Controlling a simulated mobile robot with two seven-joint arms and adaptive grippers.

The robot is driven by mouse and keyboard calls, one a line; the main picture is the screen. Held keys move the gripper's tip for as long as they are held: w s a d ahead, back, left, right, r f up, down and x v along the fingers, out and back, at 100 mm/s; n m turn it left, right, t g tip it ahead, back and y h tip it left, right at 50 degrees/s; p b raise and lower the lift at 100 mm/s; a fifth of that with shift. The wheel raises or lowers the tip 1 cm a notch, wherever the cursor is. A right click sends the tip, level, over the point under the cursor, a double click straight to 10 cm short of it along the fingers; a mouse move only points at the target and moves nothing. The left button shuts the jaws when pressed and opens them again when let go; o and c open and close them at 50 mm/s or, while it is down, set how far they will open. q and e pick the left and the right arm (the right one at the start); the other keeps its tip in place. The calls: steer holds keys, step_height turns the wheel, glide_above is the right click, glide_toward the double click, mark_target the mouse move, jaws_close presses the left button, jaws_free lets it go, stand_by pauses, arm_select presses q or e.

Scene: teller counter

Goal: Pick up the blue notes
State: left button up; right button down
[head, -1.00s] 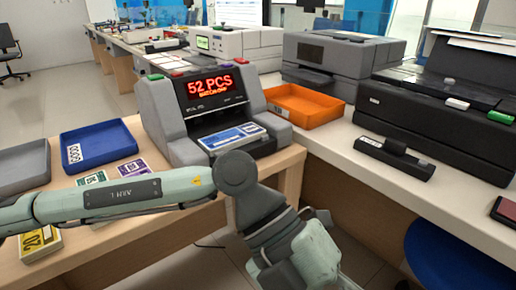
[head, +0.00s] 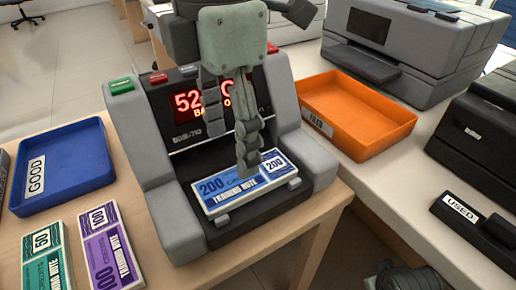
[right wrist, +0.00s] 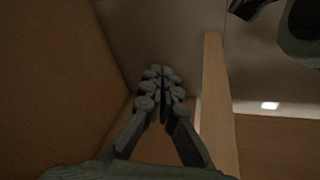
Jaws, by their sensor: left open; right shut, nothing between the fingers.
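The blue notes (head: 225,195), a bundle marked 200 and "Training Note", lie in the front tray of the grey counting machine (head: 165,215). My left gripper (head: 232,150) comes down from above in the head view, its fingers pointing down in front of the red display. It is open and empty. One fingertip overlaps the notes' upper edge in the picture; I cannot tell whether it touches them. My right gripper (right wrist: 160,95) is shut and empty in the right wrist view, beside wooden panels.
A blue tray labelled GOOD (head: 62,165) stands left. A green 50 bundle (head: 47,260) and a purple 100 bundle (head: 110,247) lie before it. An orange tray (head: 375,125) stands right, near a black stamp labelled USED (head: 470,225). A gap separates the two counters.

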mark_target(233, 183)
arm_select(q)
steer(key=shift+w+a+f, duration=0.1)
steer(key=shift+w+f, duration=0.05)
steer(key=shift+f, duration=3.6)
arm_select(e)
steer(key=shift+w+a+f, duration=0.1)
steer(key=shift+a+f, duration=0.15)
steer(key=shift+f, duration=0.25)
arm_select(q)
steer(key=c, duration=1)
steer(key=shift+r, duration=0.1)
